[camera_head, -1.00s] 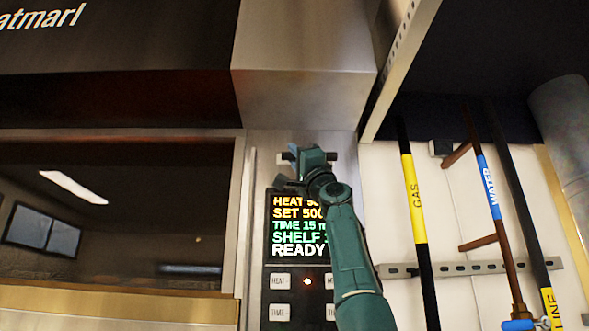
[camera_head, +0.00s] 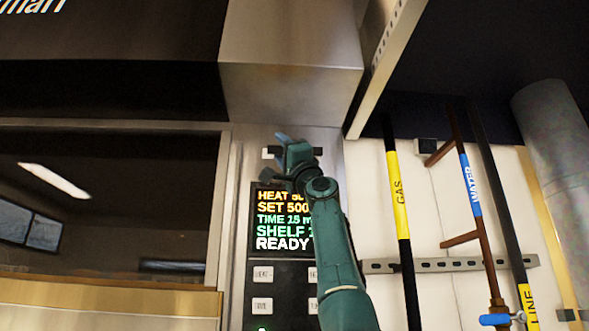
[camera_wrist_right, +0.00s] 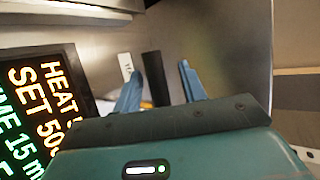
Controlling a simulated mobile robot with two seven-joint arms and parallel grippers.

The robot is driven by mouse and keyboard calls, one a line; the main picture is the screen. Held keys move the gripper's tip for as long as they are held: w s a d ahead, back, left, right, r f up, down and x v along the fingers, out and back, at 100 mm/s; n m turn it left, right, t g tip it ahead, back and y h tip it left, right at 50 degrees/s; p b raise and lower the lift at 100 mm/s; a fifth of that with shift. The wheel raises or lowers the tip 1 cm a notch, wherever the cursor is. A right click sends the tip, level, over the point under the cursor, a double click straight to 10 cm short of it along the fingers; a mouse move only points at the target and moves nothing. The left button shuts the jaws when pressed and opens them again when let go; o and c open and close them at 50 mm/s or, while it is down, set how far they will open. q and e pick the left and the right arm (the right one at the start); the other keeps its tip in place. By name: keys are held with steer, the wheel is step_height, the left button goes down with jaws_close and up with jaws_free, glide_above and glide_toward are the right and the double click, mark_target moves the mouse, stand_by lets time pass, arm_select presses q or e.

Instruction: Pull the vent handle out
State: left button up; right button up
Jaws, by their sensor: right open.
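The vent handle looks to be the short dark bar (camera_wrist_right: 155,78) on the steel panel in the right wrist view, beside a small white label (camera_wrist_right: 126,66). In the head view a dark end of it (camera_head: 318,151) shows just right of my gripper. My right gripper (camera_head: 288,147) is in front of the panel, above the display. In the wrist view its two blue fingers (camera_wrist_right: 161,88) are apart, with the dark bar showing between them. I cannot tell how deep the bar sits between the fingers. My left gripper is not in view.
The lit display (camera_head: 284,220) and buttons (camera_head: 263,274) are below my gripper. A steel hood (camera_head: 290,90) juts out above. A glass oven door (camera_head: 105,215) is at left. Gas (camera_head: 398,190) and water (camera_head: 470,185) pipes run down the wall at right.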

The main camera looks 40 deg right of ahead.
arm_select(q)
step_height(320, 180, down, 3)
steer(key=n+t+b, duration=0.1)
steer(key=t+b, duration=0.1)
steer(key=b, duration=0.9)
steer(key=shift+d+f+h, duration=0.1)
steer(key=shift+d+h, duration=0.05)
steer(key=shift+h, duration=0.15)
arm_select(e)
steer(key=v, duration=1.2)
steer(key=shift+f, duration=0.2)
steer(key=shift+s, duration=0.1)
